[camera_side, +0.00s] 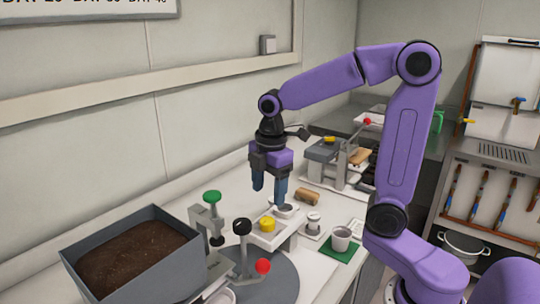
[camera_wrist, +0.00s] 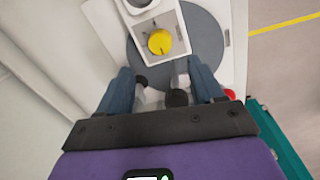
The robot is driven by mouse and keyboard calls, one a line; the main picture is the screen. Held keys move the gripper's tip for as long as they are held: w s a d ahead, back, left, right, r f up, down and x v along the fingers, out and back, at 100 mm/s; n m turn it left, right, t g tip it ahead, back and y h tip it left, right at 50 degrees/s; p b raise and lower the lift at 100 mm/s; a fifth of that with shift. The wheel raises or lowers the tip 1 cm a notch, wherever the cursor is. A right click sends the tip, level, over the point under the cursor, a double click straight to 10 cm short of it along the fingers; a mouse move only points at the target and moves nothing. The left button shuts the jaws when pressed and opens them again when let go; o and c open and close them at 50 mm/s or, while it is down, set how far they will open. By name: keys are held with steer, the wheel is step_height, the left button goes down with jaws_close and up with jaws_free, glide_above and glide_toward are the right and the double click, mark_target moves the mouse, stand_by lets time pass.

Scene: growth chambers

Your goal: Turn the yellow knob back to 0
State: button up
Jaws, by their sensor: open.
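The yellow knob (camera_side: 267,223) sits on a small white sloped panel (camera_side: 272,240) in the side view. In the wrist view the knob (camera_wrist: 160,41) is round, with a dark mark on it, inside the white panel's frame. The scale and the 0 are too small to read. My gripper (camera_side: 269,202) points down, with its two blue fingers apart and empty. It is above and slightly behind the knob, not touching it. In the wrist view the knob lies ahead of the fingertips (camera_wrist: 160,72), roughly centred between them.
A round grey plate (camera_side: 275,278) carries stands with a red ball (camera_side: 263,267) and a black ball (camera_side: 242,226). A green-topped clamp (camera_side: 212,197) and a soil box (camera_side: 135,255) stand left. A cup (camera_side: 341,238) on a green mat is right. A wooden cylinder (camera_side: 307,197) lies behind.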

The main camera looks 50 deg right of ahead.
step_height(320, 180, up, 9)
steer(key=shift+s, duration=0.25)
steer(key=shift+a+f, duration=0.1)
steer(key=shift+f, duration=0.05)
steer(key=s+a+f+m, duration=0.1)
steer(key=s+a+f, duration=0.1)
steer(key=s+f, duration=0.4)
steer(key=s+a+f+m, duration=0.2)
steer(key=s+f, duration=0.5)
steer(key=s, duration=0.8)
steer(key=shift+f+g+y, duration=0.2)
steer(key=shift+g+y, duration=0.1)
